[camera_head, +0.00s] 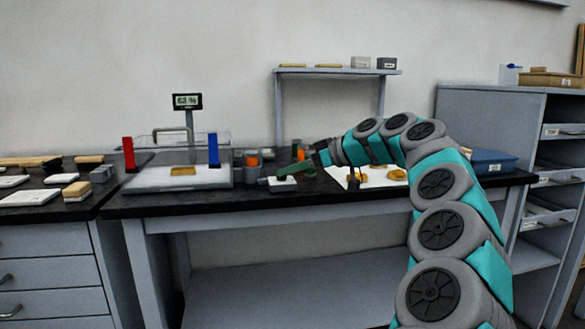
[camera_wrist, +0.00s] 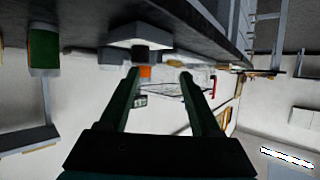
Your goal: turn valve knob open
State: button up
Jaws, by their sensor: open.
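A small white block (camera_head: 283,184) sits on the dark bench top, right of the clear tank. In the wrist view, which is upside down, the white block (camera_wrist: 138,30) carries a short dark round piece (camera_wrist: 137,50) that looks like the valve knob.
The clear tank (camera_head: 215,178) has a red post (camera_head: 129,154) and a blue post (camera_head: 214,150). A display (camera_head: 187,101) stands behind it. An orange-topped jar (camera_head: 252,164) stands between tank and block. A white sheet with yellowish pieces and a blue tray (camera_head: 490,161) lie right.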

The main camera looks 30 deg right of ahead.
jog(key=d, duration=0.3)
jog(key=shift+w+d+r, duration=0.1)
jog(key=shift+w, duration=0.15)
jog(key=p+x, duration=0.1)
jog(key=x, duration=0.7)
jog(key=shift+r, duration=0.1)
grip_shut()
